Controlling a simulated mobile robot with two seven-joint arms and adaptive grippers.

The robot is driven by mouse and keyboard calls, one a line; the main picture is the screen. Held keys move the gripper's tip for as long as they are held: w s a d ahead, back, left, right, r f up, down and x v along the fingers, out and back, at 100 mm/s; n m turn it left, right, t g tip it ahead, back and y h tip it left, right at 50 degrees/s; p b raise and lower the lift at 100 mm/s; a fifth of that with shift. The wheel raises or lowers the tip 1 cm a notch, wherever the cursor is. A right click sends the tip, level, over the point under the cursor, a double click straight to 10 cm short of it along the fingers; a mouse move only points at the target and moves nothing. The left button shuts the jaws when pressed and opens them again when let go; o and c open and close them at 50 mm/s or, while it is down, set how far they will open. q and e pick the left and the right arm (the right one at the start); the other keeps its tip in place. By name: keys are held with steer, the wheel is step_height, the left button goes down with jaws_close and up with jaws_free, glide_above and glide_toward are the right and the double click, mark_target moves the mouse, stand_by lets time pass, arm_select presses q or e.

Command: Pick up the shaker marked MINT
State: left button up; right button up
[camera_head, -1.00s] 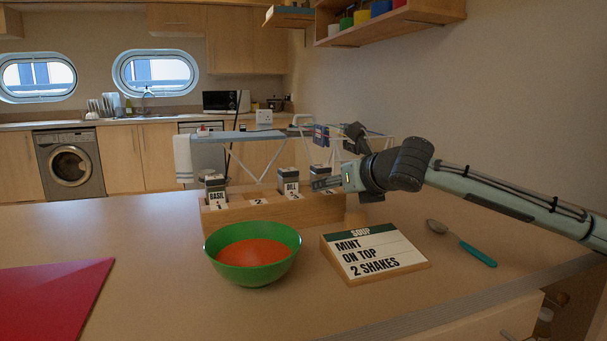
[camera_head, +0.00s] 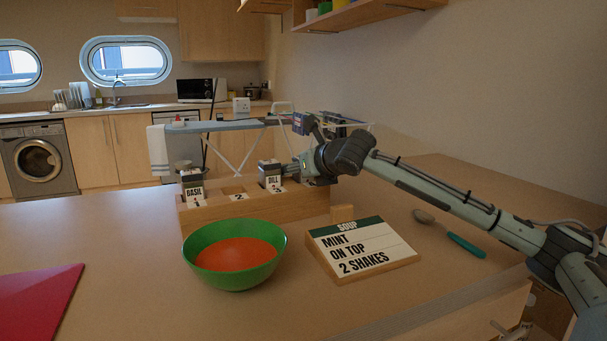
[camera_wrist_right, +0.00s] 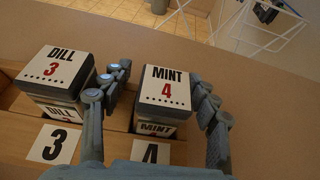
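The MINT shaker (camera_wrist_right: 164,88) stands upright in slot 4 of the wooden rack (camera_head: 240,210). Its lid reads MINT 4 in the right wrist view; in the head view my gripper and wrist largely hide it. My right gripper (camera_wrist_right: 164,80) is open, with one finger on each side of the MINT shaker. A narrow gap shows at the left finger (camera_wrist_right: 105,95); the right finger (camera_wrist_right: 214,115) is close to the shaker's side, and I cannot tell whether it touches. It also shows at the rack's right end in the head view (camera_head: 299,168). My left gripper is not in view.
The DILL shaker (camera_wrist_right: 56,75) stands in slot 3, close beside the left finger. A BASIL shaker (camera_head: 192,187) is in slot 1; slot 2 is empty. A green soup bowl (camera_head: 235,277), a recipe stand (camera_head: 365,250) and a spoon (camera_head: 465,245) are in front.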

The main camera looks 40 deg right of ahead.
steer(key=shift+f, duration=0.3)
steer(key=shift+c, duration=1.2)
steer(key=shift+f, duration=0.15)
steer(key=c, duration=1.1)
